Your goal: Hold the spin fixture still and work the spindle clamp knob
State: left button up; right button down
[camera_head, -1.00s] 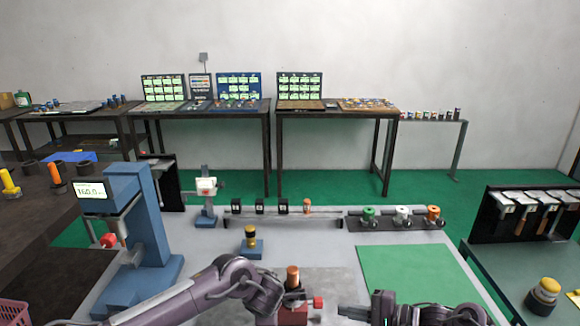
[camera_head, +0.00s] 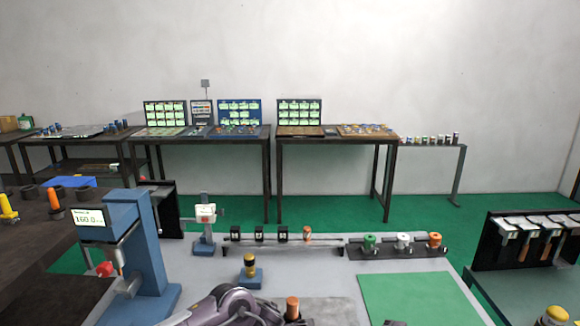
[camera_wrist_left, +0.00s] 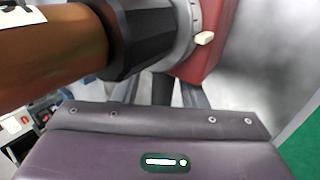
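The spin fixture stands at the bottom edge of the head view, mostly cut off; its copper-orange cylinder (camera_head: 292,307) shows there. In the left wrist view I see the same cylinder (camera_wrist_left: 50,55), a black ribbed collar (camera_wrist_left: 150,35), a grey marked ring with a cream pointer (camera_wrist_left: 205,38) and a red body (camera_wrist_left: 212,58). My left gripper (camera_wrist_left: 178,92) is close by the collar; its fingers are partly hidden behind it, so I cannot tell whether they grip. My right gripper (camera_head: 394,323) barely shows at the bottom edge, its fingertips out of frame. The red clamp knob is not visible.
A blue press-like stand with a display (camera_head: 150,255) is at left.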

pick_arm(q)
jog(key=shift+s+f, duration=0.25)
jog(key=v, duration=1.2)
jog(key=shift+w+r, duration=0.25)
jog(key=shift+s, duration=0.1)
pick_arm(e)
jog(key=shift+s, duration=0.1)
